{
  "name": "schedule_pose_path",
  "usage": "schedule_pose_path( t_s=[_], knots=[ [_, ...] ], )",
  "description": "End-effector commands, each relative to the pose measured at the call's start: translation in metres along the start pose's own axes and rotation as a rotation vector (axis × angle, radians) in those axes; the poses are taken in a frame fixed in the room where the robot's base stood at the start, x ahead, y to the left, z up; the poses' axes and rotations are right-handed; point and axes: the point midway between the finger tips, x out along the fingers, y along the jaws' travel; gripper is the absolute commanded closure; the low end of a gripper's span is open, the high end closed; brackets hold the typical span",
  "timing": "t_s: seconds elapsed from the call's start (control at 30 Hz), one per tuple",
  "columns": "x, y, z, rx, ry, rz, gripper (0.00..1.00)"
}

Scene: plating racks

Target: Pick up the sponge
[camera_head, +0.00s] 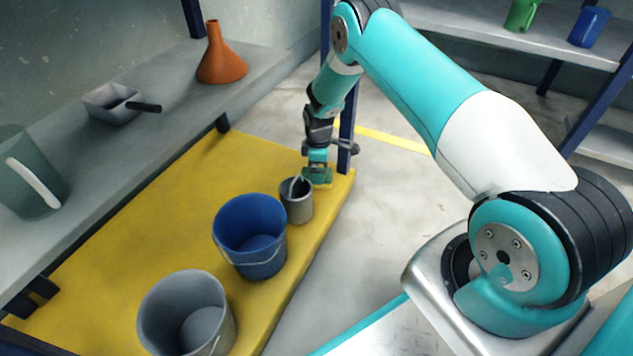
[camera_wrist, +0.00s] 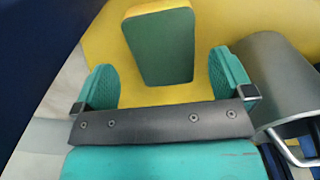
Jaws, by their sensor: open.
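The sponge (camera_wrist: 160,45) is a block with a green face and yellow sides. In the wrist view it lies on the yellow shelf, just ahead of and between my fingertips. My gripper (camera_wrist: 163,82) is open, with one teal finger on each side and a gap to the sponge's sides. In the head view my gripper (camera_head: 317,176) is low over the far right corner of the yellow shelf (camera_head: 150,215). There the sponge is mostly hidden by the gripper.
A small grey metal pot (camera_head: 297,205) stands close beside my gripper, and it also shows in the wrist view (camera_wrist: 275,75). A blue bucket (camera_head: 250,240) and a grey bucket (camera_head: 185,315) stand nearer. A dark blue post (camera_head: 347,130) rises just behind the gripper.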

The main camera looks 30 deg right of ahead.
Motion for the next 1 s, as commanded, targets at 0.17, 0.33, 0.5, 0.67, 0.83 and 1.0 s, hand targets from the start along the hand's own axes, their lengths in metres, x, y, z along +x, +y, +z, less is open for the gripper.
schedule_pose_path(
  t_s=[0.17,0.33,0.5,0.67,0.83,1.0],
  knots=[
    [0.032,-0.004,0.004,0.001,-0.001,-0.001,0.01],
    [0.042,-0.004,0.004,0.001,0.000,-0.001,0.01],
    [0.040,-0.004,0.004,0.001,0.000,-0.001,0.01],
    [0.040,-0.004,0.004,0.001,0.000,-0.001,0.36],
    [0.040,-0.004,0.004,0.001,-0.001,-0.001,0.54],
    [0.040,-0.004,0.004,0.001,-0.001,-0.001,0.57]
  ],
)
